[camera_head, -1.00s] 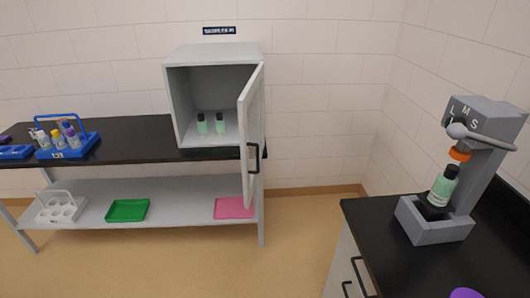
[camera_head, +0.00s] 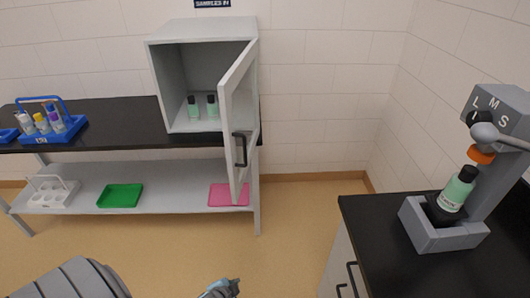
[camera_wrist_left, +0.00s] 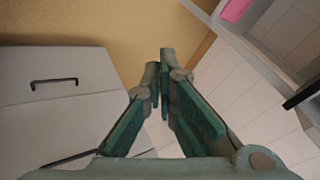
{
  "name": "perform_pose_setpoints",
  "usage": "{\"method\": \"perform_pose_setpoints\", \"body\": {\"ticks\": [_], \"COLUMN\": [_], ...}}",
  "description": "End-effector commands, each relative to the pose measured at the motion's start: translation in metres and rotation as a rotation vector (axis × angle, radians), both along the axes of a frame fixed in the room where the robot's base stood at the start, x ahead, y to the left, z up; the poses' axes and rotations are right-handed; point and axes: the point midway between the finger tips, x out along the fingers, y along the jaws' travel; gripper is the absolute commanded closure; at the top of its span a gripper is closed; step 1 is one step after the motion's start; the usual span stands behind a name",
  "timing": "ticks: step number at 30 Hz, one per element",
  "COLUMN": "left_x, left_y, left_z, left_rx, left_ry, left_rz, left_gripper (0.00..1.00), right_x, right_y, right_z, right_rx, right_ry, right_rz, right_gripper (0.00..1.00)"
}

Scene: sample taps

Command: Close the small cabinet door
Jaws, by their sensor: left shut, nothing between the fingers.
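The small grey cabinet (camera_head: 202,31) stands on the black-topped bench against the back wall. Its door (camera_head: 239,112) is hinged on the right and stands wide open toward me, with a black handle (camera_head: 241,149) on it. Two green bottles with black caps (camera_head: 203,107) stand inside the cabinet. My left gripper (camera_head: 229,285) is at the bottom edge of the head view, well short of the door and lower than it. In the left wrist view its fingers (camera_wrist_left: 165,70) are shut with nothing between them. My right gripper is not in view.
A second counter (camera_head: 400,262) on the right bears a grey dispenser (camera_head: 430,237) with a green bottle (camera_head: 457,190) in it. Blue rack (camera_head: 62,130) is on the bench; green tray (camera_head: 120,195) and pink tray (camera_head: 228,195) lie on its lower shelf. Open floor lies between bench and counter.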

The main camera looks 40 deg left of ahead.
Motion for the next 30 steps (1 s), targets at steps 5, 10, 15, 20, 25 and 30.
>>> {"method": "perform_pose_setpoints", "body": {"ticks": [5, 10, 15, 20, 25, 30], "left_x": [0.15, 0.168, 0.176, 0.203, 0.239, 0.257], "left_y": [0.021, 0.013, 0.013, 0.021, 0.032, 0.048], "left_z": [0.208, 0.352, 0.379, 0.379, 0.378, 0.377], "left_rx": [0.494, 0.816, 0.871, 0.869, 0.866, 0.87], "left_ry": [-0.402, -0.608, -0.641, -0.64, -0.64, -0.636], "left_rz": [-0.287, -0.343, -0.345, -0.345, -0.345, -0.348], "left_gripper": [1.0, 1.0, 1.0, 1.0, 1.0, 1.0], "right_x": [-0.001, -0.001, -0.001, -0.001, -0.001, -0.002], "right_y": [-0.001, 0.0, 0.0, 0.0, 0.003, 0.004], "right_z": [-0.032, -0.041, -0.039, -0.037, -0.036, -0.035], "right_rx": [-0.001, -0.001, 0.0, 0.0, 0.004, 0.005], "right_ry": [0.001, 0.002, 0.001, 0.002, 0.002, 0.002], "right_rz": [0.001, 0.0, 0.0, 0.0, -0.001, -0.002], "right_gripper": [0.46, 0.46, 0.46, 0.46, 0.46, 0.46]}}
